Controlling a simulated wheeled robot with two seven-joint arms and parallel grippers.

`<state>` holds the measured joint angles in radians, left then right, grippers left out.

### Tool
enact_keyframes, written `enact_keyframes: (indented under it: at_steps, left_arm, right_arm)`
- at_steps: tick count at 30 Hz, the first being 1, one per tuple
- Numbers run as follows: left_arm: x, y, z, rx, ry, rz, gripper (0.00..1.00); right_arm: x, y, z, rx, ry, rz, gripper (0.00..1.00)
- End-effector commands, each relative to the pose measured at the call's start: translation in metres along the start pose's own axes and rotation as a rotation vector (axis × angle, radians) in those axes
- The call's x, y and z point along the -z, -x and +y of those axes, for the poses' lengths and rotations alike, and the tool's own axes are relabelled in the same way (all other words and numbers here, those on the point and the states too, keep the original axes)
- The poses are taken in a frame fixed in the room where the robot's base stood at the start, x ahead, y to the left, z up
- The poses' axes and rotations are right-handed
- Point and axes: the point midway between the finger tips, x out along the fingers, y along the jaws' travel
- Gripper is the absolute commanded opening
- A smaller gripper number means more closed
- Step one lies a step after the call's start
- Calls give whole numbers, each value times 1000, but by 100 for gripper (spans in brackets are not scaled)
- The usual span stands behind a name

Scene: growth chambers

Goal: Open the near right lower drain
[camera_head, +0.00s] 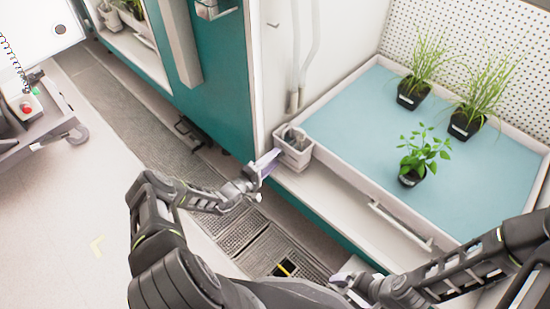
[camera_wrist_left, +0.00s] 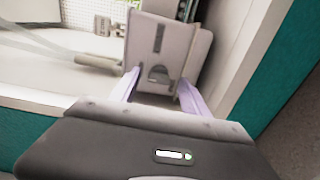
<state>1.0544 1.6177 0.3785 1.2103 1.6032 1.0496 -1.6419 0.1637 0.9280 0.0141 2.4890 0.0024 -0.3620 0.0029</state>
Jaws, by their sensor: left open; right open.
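A small pale grey box (camera_head: 293,148) stands at the near left corner of the growth tray; I take it to be the drain fitting. In the left wrist view the box (camera_wrist_left: 172,45) has a narrow upright slot and a dark arched opening low on its face. My left gripper (camera_head: 270,160) is at its lower left side. In the wrist view its open lilac fingers (camera_wrist_left: 160,86) point at the lower part, one towards each side, empty between them. I cannot tell whether they touch. My right gripper (camera_head: 347,281) is open, low by the floor grating, away from the box.
The blue-floored tray (camera_head: 325,99) holds three potted plants, with a white handle (camera_head: 400,226) on its front. Pale hoses (camera_head: 293,60) hang above the box. A teal cabinet (camera_head: 224,80) stands to the left.

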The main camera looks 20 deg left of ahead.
Motion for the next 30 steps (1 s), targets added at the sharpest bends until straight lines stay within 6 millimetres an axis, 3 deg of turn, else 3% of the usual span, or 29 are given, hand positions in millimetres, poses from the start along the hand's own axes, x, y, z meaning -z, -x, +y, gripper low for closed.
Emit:
enact_keyframes:
  at_steps: [12, 30]
  left_arm:
    - [-1, 61, 0, 3, 1, 0, 54]
    - [-1, 65, 0, 2, 0, -1, 54]
  right_arm:
    - [-5, 16, -10, 6, 7, -13, 99]
    - [-5, 16, -10, 6, 7, -13, 99]
